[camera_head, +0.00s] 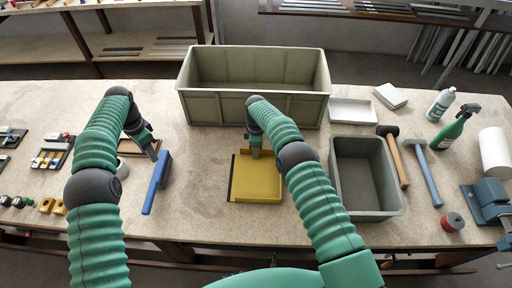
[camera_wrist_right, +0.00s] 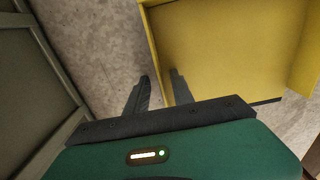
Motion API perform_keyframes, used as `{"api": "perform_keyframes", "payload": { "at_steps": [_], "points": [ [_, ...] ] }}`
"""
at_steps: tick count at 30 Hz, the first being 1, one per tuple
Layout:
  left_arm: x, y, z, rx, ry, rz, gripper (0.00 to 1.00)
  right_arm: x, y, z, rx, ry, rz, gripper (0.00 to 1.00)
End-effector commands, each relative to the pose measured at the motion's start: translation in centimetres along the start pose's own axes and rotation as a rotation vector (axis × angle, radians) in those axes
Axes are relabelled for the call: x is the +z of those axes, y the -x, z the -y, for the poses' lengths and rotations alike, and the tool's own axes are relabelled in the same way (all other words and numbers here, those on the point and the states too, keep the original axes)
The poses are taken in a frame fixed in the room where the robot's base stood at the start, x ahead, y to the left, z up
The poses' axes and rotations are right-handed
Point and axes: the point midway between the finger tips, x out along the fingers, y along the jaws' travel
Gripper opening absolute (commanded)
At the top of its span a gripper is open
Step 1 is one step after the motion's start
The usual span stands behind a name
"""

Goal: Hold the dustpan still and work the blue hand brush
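The yellow dustpan (camera_head: 258,182) lies on the table in the middle, its dark lip on the left; part of it fills the right wrist view (camera_wrist_right: 225,45). My right gripper (camera_head: 255,152) is at its far edge. In the right wrist view my right gripper (camera_wrist_right: 160,82) has its fingers apart, one beside the pan over bare table, one over the pan's edge; I see no grip. The blue hand brush (camera_head: 156,184) is left of the dustpan, apart from it. My left gripper (camera_head: 153,156) is at the brush's far end; its fingertips are too small to read.
A large grey-green crate (camera_head: 255,110) stands behind the dustpan. A smaller grey bin (camera_head: 368,214) stands right of my right arm, with hammers (camera_head: 393,155) beyond. A brown tray (camera_head: 130,146) lies behind my left gripper. Table between brush and dustpan is clear.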

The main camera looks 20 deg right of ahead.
Motion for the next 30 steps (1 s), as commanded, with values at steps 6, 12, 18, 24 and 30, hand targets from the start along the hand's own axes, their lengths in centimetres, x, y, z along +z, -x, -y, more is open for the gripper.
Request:
{"api": "perform_keyframes", "payload": {
  "at_steps": [6, 12, 18, 24, 30],
  "points": [
    [-0.01, -0.04, 0.0, 0.0, 0.0, 0.0, 0.36, 0.01, -0.04, 0.03, -0.001, 0.0, 0.0, 0.07],
    [-0.01, -0.04, 0.0, 0.0, 0.0, 0.0, 0.36, 0.02, -0.04, 0.02, -0.001, 0.0, 0.0, 0.0],
    [-0.01, -0.03, 0.0, 0.0, 0.0, 0.0, 0.36, 0.03, -0.03, 0.02, -0.001, 0.0, 0.001, 0.0],
    [-0.01, -0.03, 0.0, 0.0, 0.0, 0.0, 0.36, 0.04, -0.03, 0.02, -0.001, 0.0, 0.001, 0.0],
    [-0.01, -0.03, 0.0, 0.0, 0.0, 0.0, 0.36, 0.04, -0.02, 0.02, -0.001, 0.0, 0.001, 0.0]
  ]
}}
